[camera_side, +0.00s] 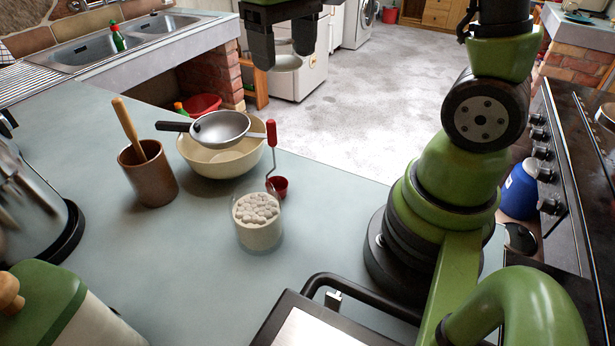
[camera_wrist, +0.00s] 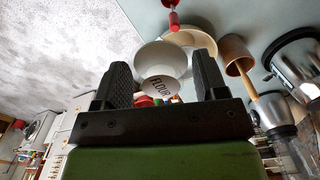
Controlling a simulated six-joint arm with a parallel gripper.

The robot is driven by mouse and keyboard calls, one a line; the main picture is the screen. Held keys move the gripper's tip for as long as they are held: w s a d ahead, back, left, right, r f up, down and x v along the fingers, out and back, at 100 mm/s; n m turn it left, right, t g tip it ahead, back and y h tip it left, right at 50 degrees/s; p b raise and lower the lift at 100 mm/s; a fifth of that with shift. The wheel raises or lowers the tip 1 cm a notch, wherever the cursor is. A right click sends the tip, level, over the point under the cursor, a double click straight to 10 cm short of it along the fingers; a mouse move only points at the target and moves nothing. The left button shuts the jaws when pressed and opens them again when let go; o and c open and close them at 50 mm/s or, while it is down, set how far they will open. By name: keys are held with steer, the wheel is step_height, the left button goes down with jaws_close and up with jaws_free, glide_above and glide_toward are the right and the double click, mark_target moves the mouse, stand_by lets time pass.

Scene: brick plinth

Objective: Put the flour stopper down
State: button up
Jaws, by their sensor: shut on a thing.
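My gripper (camera_side: 284,48) is high at the top of the side view, well above the counter, and points down. In the wrist view its two dark fingers (camera_wrist: 160,80) are closed on the flour stopper (camera_wrist: 160,58), a pale round piece with the word FLOUR on its near part. The stopper hangs clear of every surface.
The grey counter (camera_side: 200,270) holds a brown crock (camera_side: 148,180), a cream bowl (camera_side: 220,160) with a sieve (camera_side: 221,128) on it, a red-handled scoop (camera_side: 272,135) and a jar of white lumps (camera_side: 258,222). Bare counter lies left of the jar.

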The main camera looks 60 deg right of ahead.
glide_above(309, 179)
step_height(309, 179, down, 25)
steer(key=shift+r, duration=0.1)
stand_by(0.5)
steer(key=o, duration=0.6)
steer(key=shift+o, duration=0.2)
steer(key=s+a+r+t, duration=0.1)
steer(key=a+r+t, duration=0.15)
steer(key=r, duration=0.95)
steer(key=s+a+r+t, duration=0.1)
steer(key=a+r, duration=0.2)
steer(key=r, duration=0.9)
steer(key=s+a+r+t+y, duration=0.2)
steer(key=s+a+r+t, duration=0.1)
steer(key=s+a+r, duration=0.2)
steer(key=s+r, duration=0.1)
steer(key=s, duration=0.1)
steer(key=shift+s+r+m+t, duration=0.15)
steer(key=shift+s+m+t, duration=0.2)
steer(key=shift+s+m, duration=0.05)
